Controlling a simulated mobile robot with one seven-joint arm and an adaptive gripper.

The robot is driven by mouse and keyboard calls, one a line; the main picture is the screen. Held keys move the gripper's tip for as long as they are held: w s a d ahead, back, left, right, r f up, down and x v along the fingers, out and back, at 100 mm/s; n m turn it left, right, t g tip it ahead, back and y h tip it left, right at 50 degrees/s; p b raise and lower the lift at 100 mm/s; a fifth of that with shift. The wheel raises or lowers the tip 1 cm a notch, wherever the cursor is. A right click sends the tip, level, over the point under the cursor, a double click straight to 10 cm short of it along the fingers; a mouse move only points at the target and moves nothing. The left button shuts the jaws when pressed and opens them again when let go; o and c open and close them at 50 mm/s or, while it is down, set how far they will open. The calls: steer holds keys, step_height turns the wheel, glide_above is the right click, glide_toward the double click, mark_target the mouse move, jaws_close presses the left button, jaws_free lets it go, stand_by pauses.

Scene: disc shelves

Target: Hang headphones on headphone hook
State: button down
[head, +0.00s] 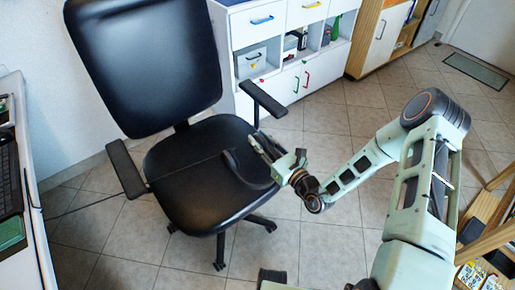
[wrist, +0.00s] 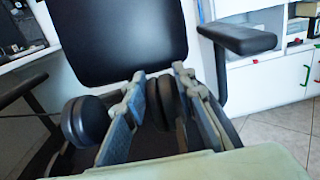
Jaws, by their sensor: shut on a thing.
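The black headphones (head: 252,184) hang from my gripper (head: 262,146) in front of the black office chair, above its seat in the picture. A thin cable runs from them to the left. In the wrist view my gripper (wrist: 160,100) is shut on the headphones, with one dark ear cup (wrist: 166,102) between the fingers. The other ear cup (wrist: 85,121) sticks out to the left of the left finger. The headband is mostly hidden in the wrist view. I cannot make out a headphone hook in either view.
The black office chair (head: 140,60) stands close to my gripper, its right armrest (head: 263,98) just beyond. A desk (head: 35,255) with a keyboard is at the left edge. White cabinets (head: 300,85) stand at the back. A wooden shelf (head: 490,215) is at the right. Tiled floor is free between.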

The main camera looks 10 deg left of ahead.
steer(key=w+f, duration=0.1)
steer(key=w+a+f, duration=0.1)
steer(key=f, duration=0.1)
steer(key=shift+w+b, duration=0.15)
steer(key=shift+b, duration=0.25)
steer(key=shift+w+a+f+b, duration=0.1)
steer(key=shift+w+f+b, duration=0.1)
steer(key=shift+f, duration=0.65)
steer(key=shift+w+f+b, duration=0.1)
steer(key=shift+w+f, duration=0.05)
steer(key=shift+f, duration=0.65)
steer(key=c, duration=1.6)
jaws_free()
steer(key=shift+f, duration=0.1)
steer(key=shift+f+b, duration=0.15)
steer(key=shift+b, duration=0.15)
